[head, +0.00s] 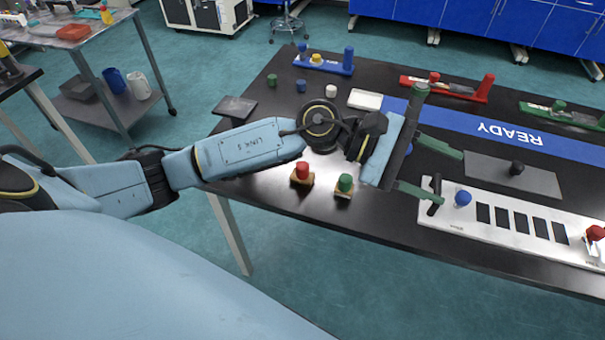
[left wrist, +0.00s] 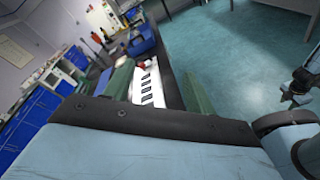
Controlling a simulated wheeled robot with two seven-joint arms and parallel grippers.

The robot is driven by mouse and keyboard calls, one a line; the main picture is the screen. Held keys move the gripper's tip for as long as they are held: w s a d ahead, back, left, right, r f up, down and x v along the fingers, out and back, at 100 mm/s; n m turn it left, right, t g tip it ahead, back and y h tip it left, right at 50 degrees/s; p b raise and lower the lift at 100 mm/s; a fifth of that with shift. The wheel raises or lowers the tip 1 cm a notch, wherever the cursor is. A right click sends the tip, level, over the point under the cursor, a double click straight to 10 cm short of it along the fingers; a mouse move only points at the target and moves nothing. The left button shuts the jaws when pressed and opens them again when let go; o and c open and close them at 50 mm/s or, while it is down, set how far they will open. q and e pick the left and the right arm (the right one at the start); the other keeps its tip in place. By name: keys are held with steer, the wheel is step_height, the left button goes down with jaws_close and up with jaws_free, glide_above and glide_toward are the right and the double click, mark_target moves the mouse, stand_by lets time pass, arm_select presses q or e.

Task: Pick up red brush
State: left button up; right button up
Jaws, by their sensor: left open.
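The red brush (head: 302,172) has a red knob on a small wooden base. It stands upright near the table's front left edge, below my left forearm in the head view. A similar green brush (head: 345,184) stands just to its right. My left gripper (head: 452,178) is open and empty, with its green fingers pointing right. It is to the right of the red brush and apart from it. In the left wrist view the fingers flank a white strip with dark panels; I cannot make out the red brush there. A dark, small shape at that view's right edge may be my right gripper.
The white panelled strip (head: 490,218) and a grey plate (head: 540,180) lie by the left gripper. A blue READY band (head: 570,145) crosses the table. Blue, red and green racks (head: 325,65) line the back. A cart (head: 95,40) stands at left.

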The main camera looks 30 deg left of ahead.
arm_select(q)
steer(key=w+a+f+m+g+y, duration=0.2)
steer(key=a+f+m+y, duration=0.4)
steer(key=a+f, duration=0.1)
steer(key=m+y, duration=0.5)
steer(key=y, duration=0.5)
glide_above(303, 165)
steer(key=shift+g, duration=0.4)
step_height(303, 165, down, 7)
steer(key=shift+a+f, duration=0.15)
steer(key=shift+f, duration=3.3)
steer(key=c, duration=1.1)
step_height(303, 165, up, 10)
steer(key=shift+r, duration=0.1)
